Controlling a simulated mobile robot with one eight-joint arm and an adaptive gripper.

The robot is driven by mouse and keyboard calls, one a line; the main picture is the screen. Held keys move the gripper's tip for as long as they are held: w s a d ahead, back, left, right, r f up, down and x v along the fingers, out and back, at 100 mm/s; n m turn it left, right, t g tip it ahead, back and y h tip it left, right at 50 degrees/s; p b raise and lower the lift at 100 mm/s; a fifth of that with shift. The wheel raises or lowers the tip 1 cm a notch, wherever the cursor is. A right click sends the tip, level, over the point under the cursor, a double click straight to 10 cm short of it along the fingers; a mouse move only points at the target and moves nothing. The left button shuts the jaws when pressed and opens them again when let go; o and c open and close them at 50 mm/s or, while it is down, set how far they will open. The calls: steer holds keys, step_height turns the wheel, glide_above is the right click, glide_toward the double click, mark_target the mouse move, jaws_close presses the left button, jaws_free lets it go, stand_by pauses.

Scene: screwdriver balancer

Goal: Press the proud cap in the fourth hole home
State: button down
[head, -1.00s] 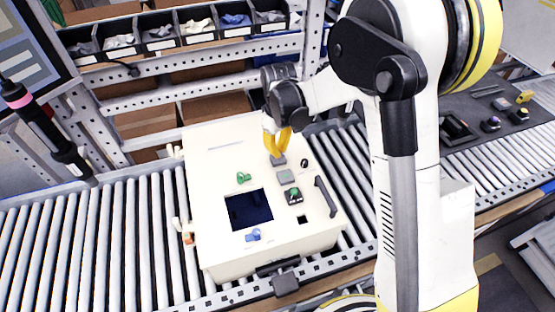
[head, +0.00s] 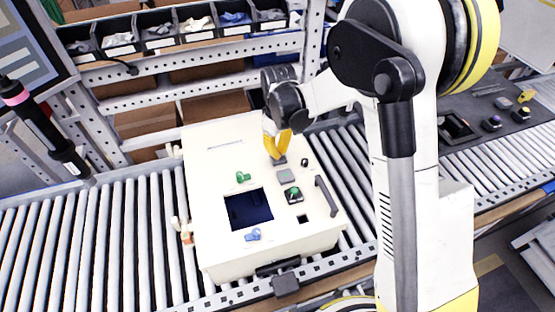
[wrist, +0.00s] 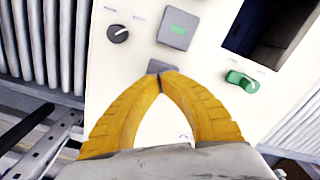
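A cream control box (head: 215,180) lies on the conveyor with its panel facing up. A row on it holds an empty square hole (head: 303,219), a black cap with a green face (head: 293,195), a grey cap (head: 286,176) and, at the far end, another grey cap (head: 280,161). My gripper (head: 277,157) is over that far cap, fingers pointing down. In the wrist view the yellow fingertips (wrist: 161,78) meet at the near edge of this cap (wrist: 160,66) and hide part of it. Contact and the cap's height cannot be told.
Beside the row are a black knob (wrist: 117,33), a green switch (head: 243,177), a blue switch (head: 253,235), a dark square opening (head: 248,208) and a black handle (head: 325,196). A screwdriver (head: 45,130) hangs at the left. Bins (head: 160,32) line the back shelf.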

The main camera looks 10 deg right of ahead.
steer(key=shift+f+b, duration=0.5)
steer(key=shift+f, duration=0.15)
stand_by(0.5)
steer(key=shift+r+p, duration=1.5)
steer(key=shift+r, duration=1.05)
